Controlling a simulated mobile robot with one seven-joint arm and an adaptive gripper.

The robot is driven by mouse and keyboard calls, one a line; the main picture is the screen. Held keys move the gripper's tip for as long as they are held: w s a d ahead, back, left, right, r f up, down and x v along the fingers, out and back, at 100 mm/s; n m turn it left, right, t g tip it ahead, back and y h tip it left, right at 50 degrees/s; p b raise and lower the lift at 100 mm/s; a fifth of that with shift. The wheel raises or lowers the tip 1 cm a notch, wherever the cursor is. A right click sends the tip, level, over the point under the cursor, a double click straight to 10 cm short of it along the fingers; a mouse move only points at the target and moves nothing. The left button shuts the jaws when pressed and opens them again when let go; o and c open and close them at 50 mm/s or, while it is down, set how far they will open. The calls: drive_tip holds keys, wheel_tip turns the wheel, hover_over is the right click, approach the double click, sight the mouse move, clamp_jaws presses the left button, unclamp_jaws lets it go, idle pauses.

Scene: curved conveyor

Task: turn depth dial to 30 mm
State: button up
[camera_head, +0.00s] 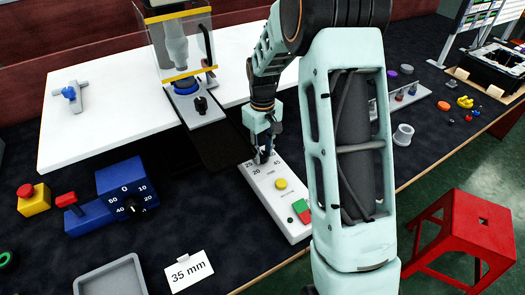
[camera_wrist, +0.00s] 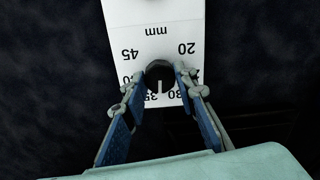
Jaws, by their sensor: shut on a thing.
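The depth dial is a black round knob (camera_wrist: 158,72) on a white panel (camera_head: 288,213) with a printed scale. In the wrist view the scale shows 20, 45, 35, 30 and "mm"; the fingers partly cover other numbers. The knob's white pointer line sits between the 35 and 30 marks. My gripper (camera_wrist: 160,84) is shut on the dial, one blue-grey finger on each side. In the head view my gripper (camera_head: 264,148) reaches down onto the panel's far end and hides most of the knob.
The white panel also carries a yellow button (camera_head: 281,183) and green and red buttons (camera_head: 301,210). A blue box with its own dial (camera_head: 128,190) and a red-and-yellow button (camera_head: 33,197) stand left. A "35 mm" card (camera_head: 189,273) lies in front; a red stool (camera_head: 468,235) is right.

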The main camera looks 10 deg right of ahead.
sight(262, 154)
drive_tip(key=n+p, duration=0.1)
drive_tip(key=n, duration=0.4)
drive_tip(key=shift+n, duration=0.3)
idle(0.5)
drive_tip(key=o, duration=1.2)
drive_tip(key=shift+c, duration=0.2)
wheel_tip(262, 154, up, 12)
